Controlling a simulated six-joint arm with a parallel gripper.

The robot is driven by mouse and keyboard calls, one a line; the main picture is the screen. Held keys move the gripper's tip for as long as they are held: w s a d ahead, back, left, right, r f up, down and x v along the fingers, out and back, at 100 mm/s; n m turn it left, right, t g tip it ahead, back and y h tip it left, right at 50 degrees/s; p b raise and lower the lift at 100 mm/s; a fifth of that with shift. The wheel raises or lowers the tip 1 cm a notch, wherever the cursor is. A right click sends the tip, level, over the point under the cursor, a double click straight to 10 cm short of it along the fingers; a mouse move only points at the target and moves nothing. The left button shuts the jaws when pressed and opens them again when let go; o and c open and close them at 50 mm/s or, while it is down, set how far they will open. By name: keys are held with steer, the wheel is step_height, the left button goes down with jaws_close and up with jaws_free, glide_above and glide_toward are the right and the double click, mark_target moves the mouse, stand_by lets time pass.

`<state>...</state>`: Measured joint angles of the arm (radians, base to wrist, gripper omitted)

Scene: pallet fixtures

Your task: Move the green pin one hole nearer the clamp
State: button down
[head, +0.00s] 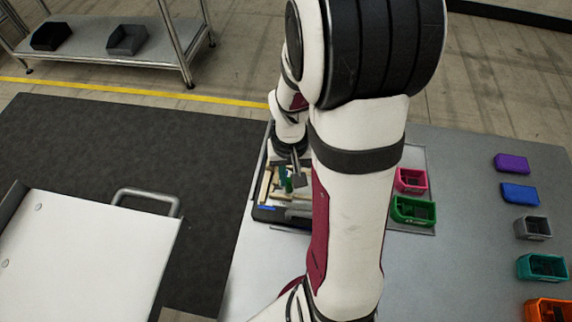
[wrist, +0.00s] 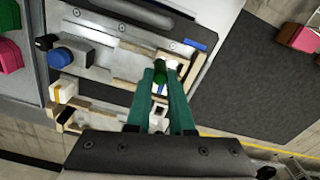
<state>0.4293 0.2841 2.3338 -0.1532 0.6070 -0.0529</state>
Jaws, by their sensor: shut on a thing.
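My gripper (wrist: 162,84) has two dark teal fingers, shut on the green pin (wrist: 159,77) at the fingertips in the wrist view. The pin is over the pallet fixture (wrist: 118,72), beside a pale wooden block edge. Its lower end is hidden, so I cannot tell if it sits in a hole. A white round piece (wrist: 172,66) shows just right of the pin. A blue block with a black knob (wrist: 60,57), perhaps the clamp, is at the fixture's left. In the head view my gripper (head: 297,178) is over the fixture, partly covered by my arm.
Wooden strips surround the fixture's parts, with a white-and-yellow block (wrist: 66,90) at its lower left. Pink (head: 411,180) and green (head: 413,210) bins stand right of my arm. More bins line the table's right side. A dark mat (head: 130,150) lies left.

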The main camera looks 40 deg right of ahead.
steer(key=shift+f, duration=0.2)
steer(key=shift+f, duration=0.75)
steer(key=c, duration=0.7)
jaws_free()
steer(key=shift+r, duration=0.1)
